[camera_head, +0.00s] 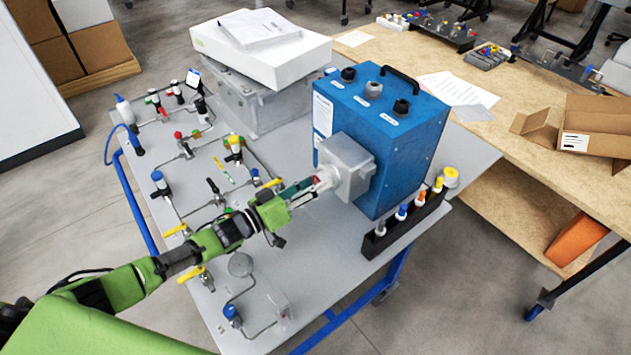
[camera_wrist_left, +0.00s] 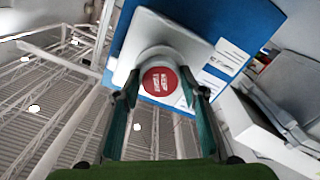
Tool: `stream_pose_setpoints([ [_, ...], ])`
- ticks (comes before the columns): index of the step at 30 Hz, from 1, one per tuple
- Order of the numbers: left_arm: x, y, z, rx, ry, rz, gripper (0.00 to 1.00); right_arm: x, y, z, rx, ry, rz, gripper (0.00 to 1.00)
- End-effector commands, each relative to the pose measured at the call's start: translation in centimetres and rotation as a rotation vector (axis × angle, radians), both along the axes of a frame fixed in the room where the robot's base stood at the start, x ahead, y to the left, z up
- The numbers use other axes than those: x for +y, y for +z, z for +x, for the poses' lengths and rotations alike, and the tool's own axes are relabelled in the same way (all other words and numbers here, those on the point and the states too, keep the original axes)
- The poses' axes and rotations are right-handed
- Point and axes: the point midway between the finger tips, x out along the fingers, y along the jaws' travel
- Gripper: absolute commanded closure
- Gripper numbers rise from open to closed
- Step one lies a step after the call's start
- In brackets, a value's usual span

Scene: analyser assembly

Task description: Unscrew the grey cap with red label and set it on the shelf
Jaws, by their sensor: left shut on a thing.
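The grey cap with red label (camera_wrist_left: 160,81) faces the left wrist camera at the front of a grey housing (camera_head: 349,168) on the side of the blue analyser box (camera_head: 390,130). In the head view the cap (camera_head: 325,179) is partly hidden by the fingers. My left gripper (camera_head: 312,186) reaches in from the left and is shut on the cap. In the left wrist view its two green fingers (camera_wrist_left: 161,98) lie on either side of the cap. The cap is at the housing; I cannot tell how far it is unscrewed. My right gripper is not in view.
A black rack (camera_head: 407,222) with several coloured-cap bottles stands in front of the analyser. Valves and pipes (camera_head: 184,148) cover the table's left part. A white box (camera_head: 262,48) sits behind. A wooden bench (camera_head: 480,112) with a lower shelf (camera_head: 515,212) is at right.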

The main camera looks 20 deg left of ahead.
Motion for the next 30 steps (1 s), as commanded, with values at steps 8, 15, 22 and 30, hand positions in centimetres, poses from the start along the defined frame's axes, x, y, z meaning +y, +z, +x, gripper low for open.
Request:
stream_pose_setpoints([
  [8, 0.0, 0.0, 0.0, -0.003, 0.000, 0.004, 0.49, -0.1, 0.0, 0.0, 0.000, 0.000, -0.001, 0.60],
  [15, 0.0, 0.0, 0.0, -0.006, 0.000, 0.007, 0.49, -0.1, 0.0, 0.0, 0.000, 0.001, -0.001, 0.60],
  [22, 0.0, -0.2, 0.0, -0.184, 0.001, 0.235, 0.49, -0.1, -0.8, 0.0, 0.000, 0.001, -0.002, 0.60],
  [30, 0.0, -0.4, -0.1, -0.504, 0.001, 0.645, 0.49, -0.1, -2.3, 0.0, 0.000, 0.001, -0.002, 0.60],
])
